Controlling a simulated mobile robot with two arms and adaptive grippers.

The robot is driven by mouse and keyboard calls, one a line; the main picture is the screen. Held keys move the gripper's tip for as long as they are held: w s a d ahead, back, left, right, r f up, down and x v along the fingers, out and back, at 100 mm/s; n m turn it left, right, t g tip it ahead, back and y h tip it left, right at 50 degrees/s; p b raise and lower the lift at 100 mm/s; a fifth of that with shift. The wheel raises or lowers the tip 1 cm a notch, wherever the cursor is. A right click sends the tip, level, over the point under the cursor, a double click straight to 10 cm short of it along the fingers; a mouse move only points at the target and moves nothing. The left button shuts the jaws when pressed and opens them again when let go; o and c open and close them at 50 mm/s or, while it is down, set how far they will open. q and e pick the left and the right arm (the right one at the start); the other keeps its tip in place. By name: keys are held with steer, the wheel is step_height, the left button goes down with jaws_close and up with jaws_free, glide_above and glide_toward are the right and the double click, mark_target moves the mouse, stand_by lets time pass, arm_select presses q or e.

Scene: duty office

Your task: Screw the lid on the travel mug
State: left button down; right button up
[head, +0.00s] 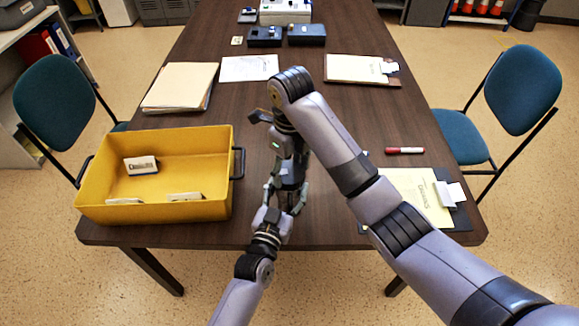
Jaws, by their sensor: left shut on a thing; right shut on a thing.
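The travel mug (291,171) is a dark upright shape near the front middle of the table, largely covered by my grippers. My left gripper (286,194) reaches in from the front edge, its fingers shut around the mug's lower part. My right gripper (289,150) points down directly above the mug and is shut. The lid is hidden at the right gripper's fingertips, at the mug's top. I cannot tell how the lid sits on the mug.
A yellow bin (204,211) with a few small white-labelled items stands left of my grippers. A clipboard with yellow paper (414,193) and a red marker (404,150) lie to the right. Folders (180,86), a paper sheet (249,68) and another clipboard (355,68) lie farther back.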

steer(key=o, duration=1)
steer(key=shift+c, duration=0.2)
